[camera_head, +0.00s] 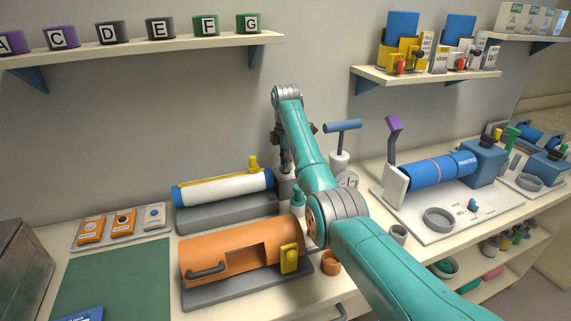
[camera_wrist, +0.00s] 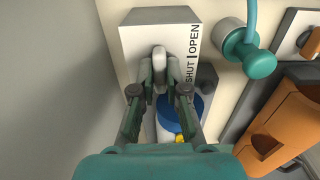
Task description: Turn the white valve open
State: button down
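The white valve handle (camera_wrist: 160,56) is a small pale lever on a white block (camera_wrist: 135,30) marked SHUT and OPEN, in the wrist view. My gripper (camera_wrist: 160,72) has its two fingers close on either side of the lever and looks shut on it. The lever points along the block, not clearly towards the OPEN word.
A teal nozzle (camera_wrist: 250,55) with a hose and an orange case (camera_wrist: 285,125) lie right of the block. A blue round part (camera_wrist: 190,112) sits close below. A wall shelf (camera_head: 150,45) runs above.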

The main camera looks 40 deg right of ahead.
jog(key=shift+m, duration=0.3)
jog(key=m, duration=0.3)
jog(key=shift+m, duration=0.3)
jog(key=m, duration=1.3)
jog(key=shift+m, duration=0.3)
dwell(0.3)
jog(key=c, duration=1.2)
grip_release()
